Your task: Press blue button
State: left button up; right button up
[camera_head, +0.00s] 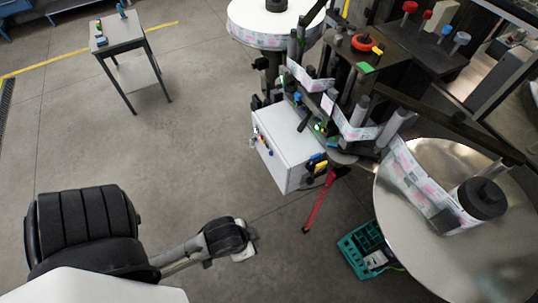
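A white control box (291,148) hangs on the labelling machine near the middle of the view. A row of small coloured buttons (263,143) sits on its left face. They are too small for me to tell surely which one is blue. A small blue spot (297,97) also shows higher on the machine. My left arm comes in from the lower left, and its gripper end (245,253) is over the floor, below and left of the box, apart from it. Its fingers are too unclear to tell open from shut. My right gripper is not in view.
A small grey table (121,47) with small items stands at the upper left. A large round reel plate (465,245) is at the right, another reel (270,25) at the top. A teal crate (352,252) and a red leg (319,203) are below the box. Floor left of the box is clear.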

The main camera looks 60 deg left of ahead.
pick_arm(q)
grip_shut()
dwell(1.0)
